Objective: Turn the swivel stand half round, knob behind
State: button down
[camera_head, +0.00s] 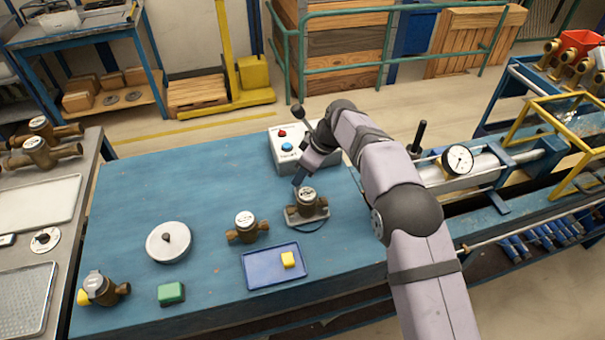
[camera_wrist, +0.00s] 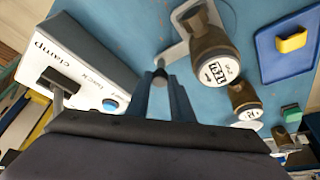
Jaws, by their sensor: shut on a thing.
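The swivel stand (camera_head: 292,217) is a small grey plate on the blue bench, with a brass meter (camera_head: 306,200) with a white dial on it. The stand's plate (camera_wrist: 172,54) and the meter (camera_wrist: 214,62) also show in the wrist view. The small grey knob (camera_wrist: 160,78) is on the stand beside the meter, between my fingertips. My gripper (camera_wrist: 161,84) is shut on the knob. In the head view my gripper (camera_head: 299,180) is at the stand's back side, behind the meter, and the knob cannot be made out there.
A grey clamp box (camera_head: 290,158) with red and blue buttons stands close behind my gripper. A second brass meter (camera_head: 245,228) is left of the stand. A blue tray (camera_head: 262,278) with a yellow block is in front. A white round disc (camera_head: 160,250) and green block (camera_head: 171,292) are further left.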

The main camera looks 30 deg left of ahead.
dwell(0.3)
jog(key=c, duration=1.6)
grip_release()
jog(key=shift+o, duration=0.2)
jog(key=b+v, duration=0.2)
jog(key=v, duration=0.5)
jog(key=shift+r+b, duration=0.15)
jog(key=shift+b, duration=0.15)
